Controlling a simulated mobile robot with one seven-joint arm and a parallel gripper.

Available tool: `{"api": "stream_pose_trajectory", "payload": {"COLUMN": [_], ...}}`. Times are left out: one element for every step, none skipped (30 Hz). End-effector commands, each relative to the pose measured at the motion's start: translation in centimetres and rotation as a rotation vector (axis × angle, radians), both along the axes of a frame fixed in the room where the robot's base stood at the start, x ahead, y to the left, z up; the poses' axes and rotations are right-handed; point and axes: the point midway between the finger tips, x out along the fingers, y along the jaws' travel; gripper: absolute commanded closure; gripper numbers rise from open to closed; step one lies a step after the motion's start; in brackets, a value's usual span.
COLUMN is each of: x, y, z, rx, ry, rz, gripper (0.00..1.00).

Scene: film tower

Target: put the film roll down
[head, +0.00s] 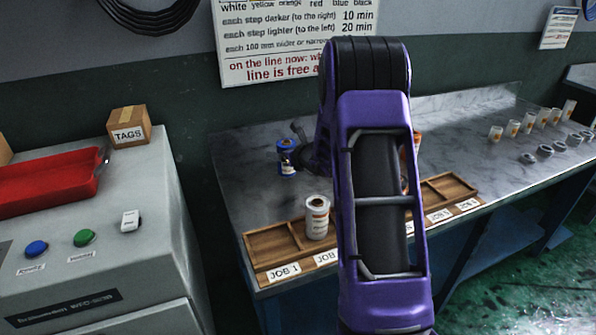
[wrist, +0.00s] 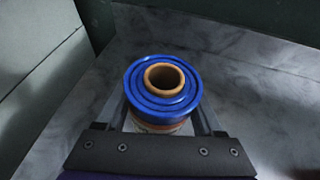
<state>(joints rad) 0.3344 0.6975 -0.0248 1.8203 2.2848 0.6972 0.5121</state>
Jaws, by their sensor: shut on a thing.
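A blue film roll (head: 286,150) with a tan hollow core (wrist: 164,78) is upright at the left end of the marble-topped bench (head: 240,170). My gripper (wrist: 162,118) is shut on the roll, with a finger on each side of it. In the head view the roll shows just left of my arm, behind the wooden tray. I cannot tell whether its base touches the bench top. My purple arm hides much of the middle of the bench.
A wooden compartment tray (head: 262,268) with job labels runs along the bench's front edge. A white roll (head: 317,218) stands in it. Several pale rolls (head: 513,129) are at the right. A grey machine with a red tray (head: 45,180) stands left.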

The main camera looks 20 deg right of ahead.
Motion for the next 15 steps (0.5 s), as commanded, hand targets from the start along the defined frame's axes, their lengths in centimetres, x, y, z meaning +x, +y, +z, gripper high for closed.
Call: {"api": "stream_pose_trajectory", "payload": {"x": [0.0, 0.0, 0.0, 0.0, 0.0, 0.0, 0.0, 0.0, 0.0, 0.0, 0.0, 0.0, 0.0, 0.0, 0.0], "y": [0.0, 0.0, 0.0, 0.0, 0.0, 0.0, 0.0, 0.0, 0.0, 0.0, 0.0, 0.0, 0.0, 0.0, 0.0], "z": [-0.9, -1.2, -1.6, -1.7, -1.9, -2.1, -2.4, -2.7, -3.2, -3.7, -4.2, -4.8, -5.2, -5.5, -5.6], "rx": [0.001, 0.0, 0.0, 0.0, 0.0, 0.0, 0.0, 0.0, 0.0, 0.0, 0.001, 0.001, 0.0, 0.0, -0.001], "ry": [-0.001, -0.001, -0.001, -0.001, -0.002, -0.002, -0.002, -0.002, -0.001, 0.0, 0.0, 0.0, 0.0, -0.001, -0.002], "rz": [0.001, 0.001, 0.0, 0.0, 0.0, 0.0, 0.001, 0.001, 0.001, 0.001, 0.0, 0.0, 0.001, 0.001, 0.0], "gripper": [0.98, 0.98, 0.98, 0.98, 0.98, 0.98, 0.98, 0.98, 0.98, 0.98, 0.98, 0.98, 0.98, 0.98, 0.98]}}
